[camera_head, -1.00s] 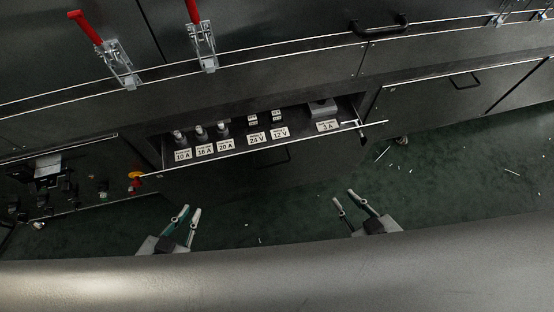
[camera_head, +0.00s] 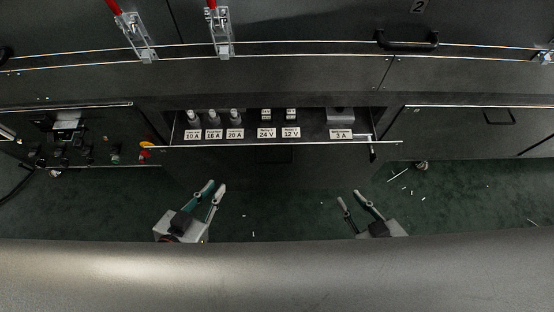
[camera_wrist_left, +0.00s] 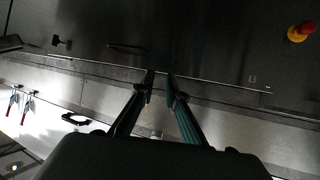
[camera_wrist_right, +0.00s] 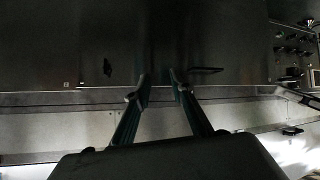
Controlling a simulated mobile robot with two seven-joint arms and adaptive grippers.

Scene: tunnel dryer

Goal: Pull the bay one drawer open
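A dark drawer (camera_head: 300,144) under the machine stands partly out, showing labelled parts inside; I see no bay number on it. A dark handle (camera_head: 275,156) shows faintly on its front. My left gripper (camera_head: 213,188) is open and empty, in front of and below the drawer's left part. My right gripper (camera_head: 348,196) is open and empty, below its right part. Both are apart from the drawer. In the left wrist view a dark handle (camera_wrist_left: 127,48) lies beyond the open fingers (camera_wrist_left: 160,76). The right wrist view shows a handle (camera_wrist_right: 206,70) beyond the open fingers (camera_wrist_right: 158,76).
Red-handled clamps (camera_head: 138,38) and a black handle (camera_head: 407,41) are above. A panel marked 2 (camera_head: 418,6) is upper right. A control panel with a red-and-yellow button (camera_head: 146,149) is at left. Green floor (camera_head: 280,210) is free between the grippers, with white scraps at right.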

